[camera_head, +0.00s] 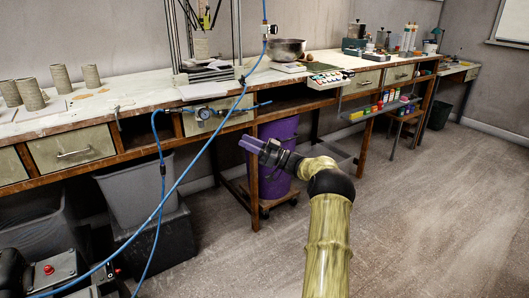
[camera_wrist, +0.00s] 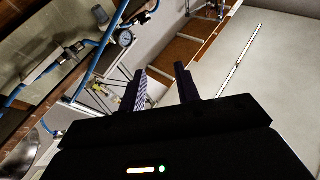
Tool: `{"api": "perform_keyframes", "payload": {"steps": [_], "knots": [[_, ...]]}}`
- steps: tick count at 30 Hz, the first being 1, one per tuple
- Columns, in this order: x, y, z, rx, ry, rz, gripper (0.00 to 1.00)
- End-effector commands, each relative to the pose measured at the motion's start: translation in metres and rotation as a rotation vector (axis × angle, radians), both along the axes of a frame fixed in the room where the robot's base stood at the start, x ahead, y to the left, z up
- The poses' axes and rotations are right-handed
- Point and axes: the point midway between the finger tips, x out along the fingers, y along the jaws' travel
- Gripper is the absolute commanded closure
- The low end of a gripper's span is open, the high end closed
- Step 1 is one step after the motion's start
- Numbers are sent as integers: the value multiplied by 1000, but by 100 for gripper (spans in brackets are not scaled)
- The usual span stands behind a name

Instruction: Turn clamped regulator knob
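The regulator's round dial gauge (camera_head: 203,113) is at the front edge of the workbench, with blue hoses running to it. In the wrist view the gauge (camera_wrist: 126,38) is at the upper left, with a small silver part (camera_wrist: 100,14) beside it. I cannot tell for sure which part is the knob. My gripper (camera_head: 246,144) has purple fingers and hangs in front of the bench, right of and below the regulator, apart from it. In the wrist view its two fingers (camera_wrist: 162,82) stand apart with nothing between them.
A blue hose (camera_head: 186,172) loops down across the space left of my gripper. A purple bin (camera_head: 277,160) stands under the workbench behind my gripper. Clay cylinders (camera_head: 60,78) and a metal bowl (camera_head: 287,49) stand on the bench. The floor at right is clear.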

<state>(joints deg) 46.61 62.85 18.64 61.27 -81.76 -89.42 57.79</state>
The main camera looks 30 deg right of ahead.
Motion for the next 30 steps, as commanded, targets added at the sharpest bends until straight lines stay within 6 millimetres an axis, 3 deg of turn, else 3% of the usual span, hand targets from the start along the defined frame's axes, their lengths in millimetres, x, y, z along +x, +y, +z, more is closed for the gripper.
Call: {"api": "perform_keyframes", "payload": {"steps": [12, 18, 23, 26, 30], "knots": [[54, 72, 25, -46, 148, -254, 68], [58, 123, 20, -143, 350, -463, 68], [23, 159, -6, -273, 587, -621, 68], [-19, 178, -27, -364, 754, -689, 68], [-102, 203, -59, -499, 1010, -734, 68]]}}
